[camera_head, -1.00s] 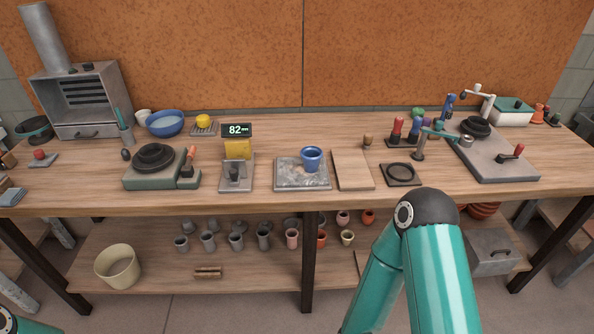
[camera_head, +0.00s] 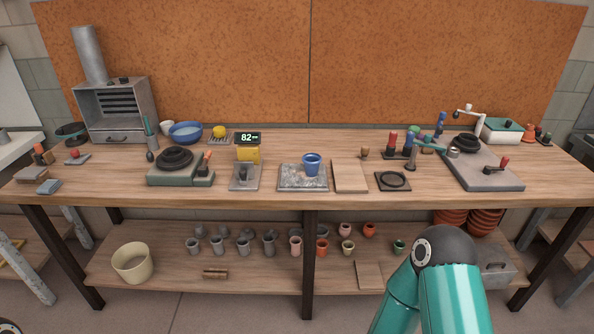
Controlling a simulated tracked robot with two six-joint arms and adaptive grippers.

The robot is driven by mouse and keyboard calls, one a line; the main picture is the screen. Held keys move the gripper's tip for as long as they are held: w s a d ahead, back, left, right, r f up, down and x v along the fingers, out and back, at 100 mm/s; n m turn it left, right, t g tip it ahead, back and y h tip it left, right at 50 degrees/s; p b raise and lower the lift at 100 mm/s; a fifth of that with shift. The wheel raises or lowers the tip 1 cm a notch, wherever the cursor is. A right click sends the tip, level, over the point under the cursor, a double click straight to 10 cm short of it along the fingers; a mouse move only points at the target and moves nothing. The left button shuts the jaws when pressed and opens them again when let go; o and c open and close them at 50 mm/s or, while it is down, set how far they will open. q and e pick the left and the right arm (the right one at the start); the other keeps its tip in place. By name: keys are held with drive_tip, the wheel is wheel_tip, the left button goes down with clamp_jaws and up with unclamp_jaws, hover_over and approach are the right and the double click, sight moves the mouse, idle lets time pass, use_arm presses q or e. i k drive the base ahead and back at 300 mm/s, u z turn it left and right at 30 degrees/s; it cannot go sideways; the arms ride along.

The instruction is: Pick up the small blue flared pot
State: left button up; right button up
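The small blue flared pot (camera_head: 312,164) stands upright on a grey stone-like slab (camera_head: 291,181) near the middle of the workbench. Its rim is wider than its base. Part of my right arm shows at the lower right, in front of the lower shelf, but its gripper is not visible. Only a small piece of my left arm shows at the bottom left corner. Neither gripper is near the pot in this view.
A wooden board (camera_head: 349,175) lies right of the slab, and a gauge with an "82" display (camera_head: 248,138) stands left of it. A blue bowl (camera_head: 186,132) sits farther left. The lower shelf (camera_head: 180,279) holds several small pots and a cream bucket (camera_head: 132,263).

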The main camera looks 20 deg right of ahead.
sight(312, 161)
drive_tip(key=z, duration=0.15)
drive_tip(key=i, duration=0.9)
